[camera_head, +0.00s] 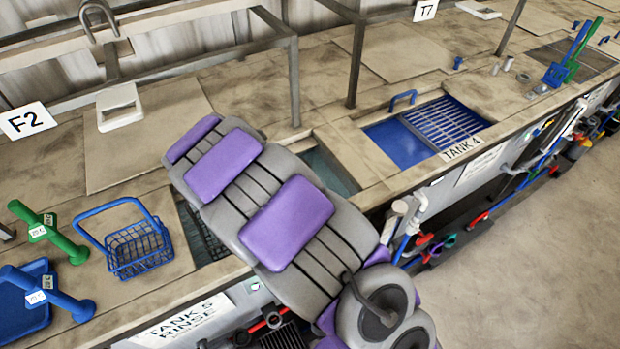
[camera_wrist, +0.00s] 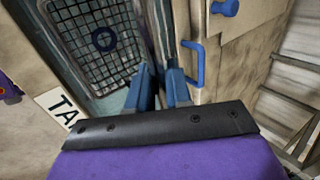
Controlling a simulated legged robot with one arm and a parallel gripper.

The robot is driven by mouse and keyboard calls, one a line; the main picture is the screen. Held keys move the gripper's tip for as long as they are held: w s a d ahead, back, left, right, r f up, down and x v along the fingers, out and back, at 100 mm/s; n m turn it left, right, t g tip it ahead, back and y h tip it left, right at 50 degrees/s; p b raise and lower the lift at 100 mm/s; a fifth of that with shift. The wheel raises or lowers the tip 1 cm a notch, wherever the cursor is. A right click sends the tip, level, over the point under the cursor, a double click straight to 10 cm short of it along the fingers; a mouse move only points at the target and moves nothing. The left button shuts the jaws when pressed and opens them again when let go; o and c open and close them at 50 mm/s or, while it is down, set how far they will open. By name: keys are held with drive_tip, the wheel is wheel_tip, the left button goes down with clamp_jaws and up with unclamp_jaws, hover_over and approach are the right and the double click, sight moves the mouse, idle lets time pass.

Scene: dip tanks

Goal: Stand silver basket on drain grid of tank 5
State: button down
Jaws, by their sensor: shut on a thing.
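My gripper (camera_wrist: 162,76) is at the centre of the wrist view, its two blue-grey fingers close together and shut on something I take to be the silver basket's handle. The grip point itself is hard to make out. In the head view my arm hides the gripper, the basket and most of tank 5; the tank's dark grid (camera_head: 203,240) shows left of the arm.
A blue wire basket (camera_head: 140,250) stands on the counter left of tank 5. Green and blue tools (camera_head: 48,232) lie farther left. Tank 4 (camera_head: 385,143) with its slatted grid is right of my arm. Metal frame posts (camera_head: 294,85) rise behind. A blue handle (camera_wrist: 194,62) is right of the fingers.

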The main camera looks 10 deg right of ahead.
drive_tip(key=c, duration=1)
unclamp_jaws()
drive_tip(key=shift+f, duration=0.1)
drive_tip(key=shift+o, duration=0.2)
drive_tip(key=b+v, duration=0.1)
drive_tip(key=v, duration=1.6)
drive_tip(key=shift+b, duration=0.35)
drive_tip(key=shift+a, duration=0.1)
drive_tip(key=s+d+f+n+g+b, duration=0.2)
drive_tip(key=s+d+f+n+b, duration=0.2)
drive_tip(key=s, duration=0.7)
drive_tip(key=s+d+f+n+g+h+b, duration=0.1)
drive_tip(key=s+d+f+n+g+b, duration=0.2)
drive_tip(key=s+d+f+n+b, duration=0.2)
drive_tip(key=s+d+f+n+g+h+b, duration=0.1)
drive_tip(key=s+d+f+n+g+b, duration=0.2)
drive_tip(key=s+d+f+b, duration=0.7)
drive_tip(key=s+d+n+b, duration=0.1)
drive_tip(key=s+d+n, duration=0.1)
drive_tip(key=s+d, duration=0.4)
drive_tip(key=shift+s, duration=0.45)
